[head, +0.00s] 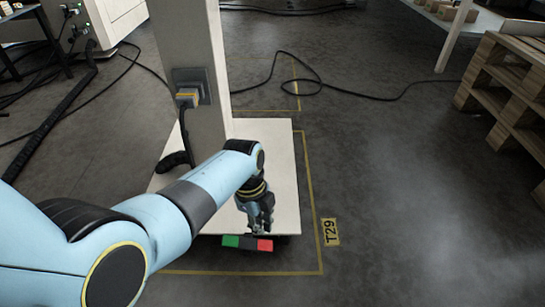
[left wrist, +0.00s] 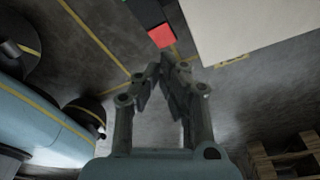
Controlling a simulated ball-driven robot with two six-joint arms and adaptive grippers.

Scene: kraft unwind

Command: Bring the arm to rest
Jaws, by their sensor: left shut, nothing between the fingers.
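My left arm comes in from the lower left in the head view and reaches toward the middle. My left gripper (head: 262,222) points down over the front edge of a pale flat board (head: 281,160). In the left wrist view the gripper's fingers (left wrist: 166,92) meet at their tips, with nothing between them. Bare floor shows behind the fingers. My right gripper is in neither view.
A grey post (head: 190,50) with a socket box (head: 192,90) rises from the board. A green, black and red strip (head: 248,243) sits at the board's front edge. Cables (head: 320,85) cross the floor. Wooden pallets (head: 505,85) stand at right. The floor at lower right is clear.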

